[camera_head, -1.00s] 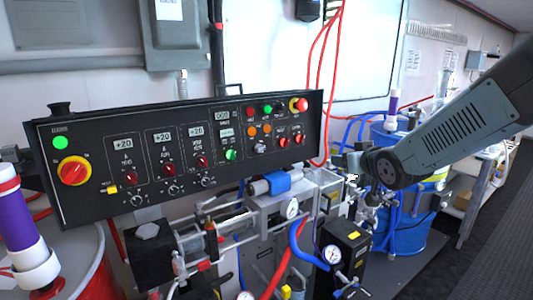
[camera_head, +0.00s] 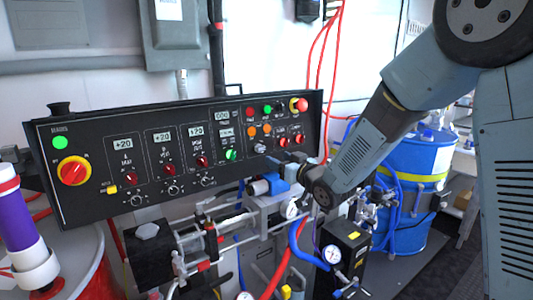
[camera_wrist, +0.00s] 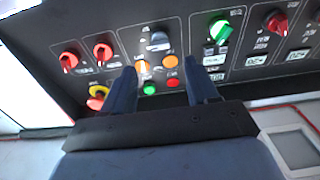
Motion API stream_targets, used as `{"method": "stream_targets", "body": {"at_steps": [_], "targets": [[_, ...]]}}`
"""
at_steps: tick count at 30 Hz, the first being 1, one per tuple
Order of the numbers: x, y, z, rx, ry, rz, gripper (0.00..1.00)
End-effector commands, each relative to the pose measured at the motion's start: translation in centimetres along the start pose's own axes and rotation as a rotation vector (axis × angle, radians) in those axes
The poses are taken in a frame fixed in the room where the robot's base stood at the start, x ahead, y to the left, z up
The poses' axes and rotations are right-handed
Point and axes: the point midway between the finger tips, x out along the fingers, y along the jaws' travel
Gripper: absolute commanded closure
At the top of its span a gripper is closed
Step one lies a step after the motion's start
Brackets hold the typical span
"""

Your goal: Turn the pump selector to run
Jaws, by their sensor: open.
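The black control panel (camera_head: 100,150) spans the left and middle of the head view. A pale grey selector knob (camera_head: 260,148) sits on its right part, below orange lights. In the wrist view this knob (camera_wrist: 160,41) shows near the top middle, just beyond the fingertips. My gripper (camera_head: 284,161) is close to the panel's lower right, just right of the knob. In the wrist view my gripper (camera_wrist: 160,66) is open and empty, its two dark fingers spread on either side of the lights. It appears apart from the knob. The labels are too small to read.
A green knob (camera_head: 231,154) and two red knobs (camera_head: 290,140) flank the grey one. A red emergency button (camera_head: 299,104) is at the upper right. A large red-on-yellow switch (camera_head: 73,171) is far left. Pump hardware (camera_head: 215,235) and hoses stand below the panel.

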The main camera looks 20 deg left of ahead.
Motion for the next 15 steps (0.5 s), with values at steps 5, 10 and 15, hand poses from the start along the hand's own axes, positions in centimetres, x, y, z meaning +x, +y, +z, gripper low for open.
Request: {"method": "stream_targets", "body": {"at_steps": [5, 10, 15], "targets": [[3.3, -0.1, 0.1, 0.0, 0.0, -0.002, 0.42], [6.0, -0.1, 0.0, 0.0, 0.0, 0.0, 0.42], [7.8, -0.1, 0.0, 0.0, -0.001, -0.001, 0.42]]}}
